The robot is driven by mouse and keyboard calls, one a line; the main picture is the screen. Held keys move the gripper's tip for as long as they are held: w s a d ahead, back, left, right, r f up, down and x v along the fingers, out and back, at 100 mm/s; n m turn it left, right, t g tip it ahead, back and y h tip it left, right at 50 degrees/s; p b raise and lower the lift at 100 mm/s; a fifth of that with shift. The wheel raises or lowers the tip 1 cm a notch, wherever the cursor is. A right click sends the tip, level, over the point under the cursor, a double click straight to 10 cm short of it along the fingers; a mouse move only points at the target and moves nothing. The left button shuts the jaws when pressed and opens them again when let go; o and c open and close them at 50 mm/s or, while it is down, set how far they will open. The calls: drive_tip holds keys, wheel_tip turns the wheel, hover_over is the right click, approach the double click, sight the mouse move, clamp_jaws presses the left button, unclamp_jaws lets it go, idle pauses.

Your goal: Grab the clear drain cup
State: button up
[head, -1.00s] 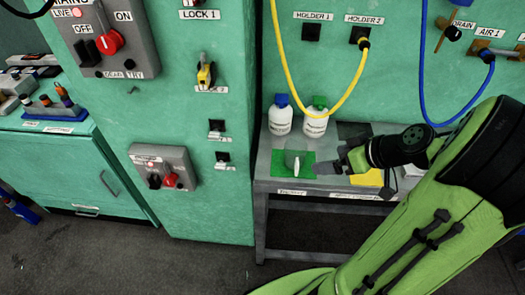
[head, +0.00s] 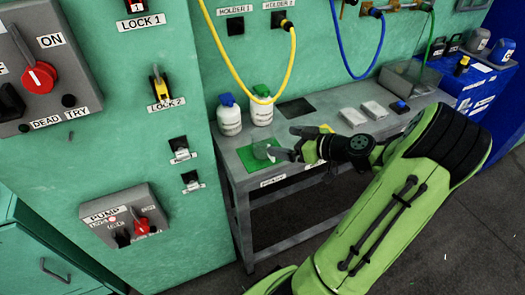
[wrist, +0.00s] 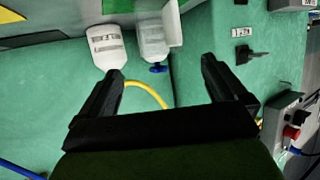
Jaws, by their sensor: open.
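The clear drain cup (head: 262,148) is a small see-through cup on the green mat (head: 249,161) near the bench's left front in the head view. My gripper (head: 285,142) is just right of the cup, fingers pointing left, open and empty. One finger appears close to the cup; I cannot tell whether they touch. In the wrist view my gripper (wrist: 165,78) has its fingers wide apart with nothing between them. A pale shape at that view's top edge may be the cup, but I cannot tell.
Two white bottles, one blue-capped (head: 229,117) and one green-capped (head: 262,106), stand behind the cup against the wall. A yellow hose (head: 240,85) hangs above them. The lockout panel (head: 130,215) is at left. Pale blocks (head: 352,117) lie on the bench to the right.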

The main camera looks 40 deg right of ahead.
sight(255, 136)
drive_tip(key=b+x, duration=0.1)
drive_tip(key=x, duration=0.7)
drive_tip(key=shift+w, duration=0.25)
drive_tip(key=shift+s, duration=0.1)
drive_tip(key=shift+c, duration=0.4)
drive_tip(key=c, duration=1)
